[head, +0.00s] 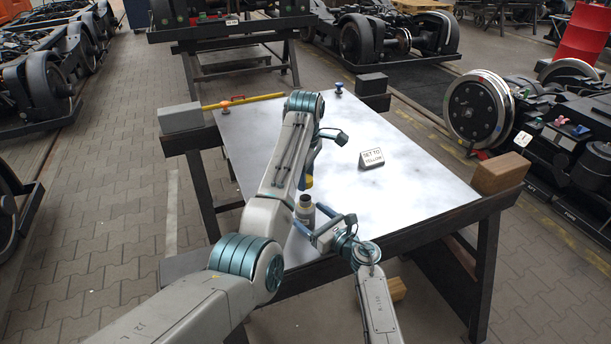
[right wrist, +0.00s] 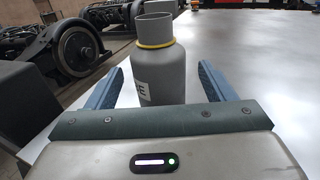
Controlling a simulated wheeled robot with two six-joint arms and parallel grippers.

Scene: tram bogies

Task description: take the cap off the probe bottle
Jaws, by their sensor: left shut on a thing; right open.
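The probe bottle (head: 306,204) is grey and stands upright near the table's front left edge. In the right wrist view the bottle (right wrist: 160,75) has a bare neck with a yellow ring below it, and a label partly turned away. The yellow cap (head: 307,182) is above the bottle, apart from its neck. My left gripper (head: 309,174) is shut on the cap, its fingers partly hidden by my arm. My right gripper (head: 311,217) is open, with a finger on each side of the bottle; the right wrist view shows gaps beside it (right wrist: 160,68).
A small sign (head: 372,159) stands mid-table. A yellow bar (head: 243,101) lies along the back left edge, with a small blue-topped item (head: 339,88) at the back. Blocks (head: 500,173) sit at the table corners. The table's right half (head: 425,185) is clear.

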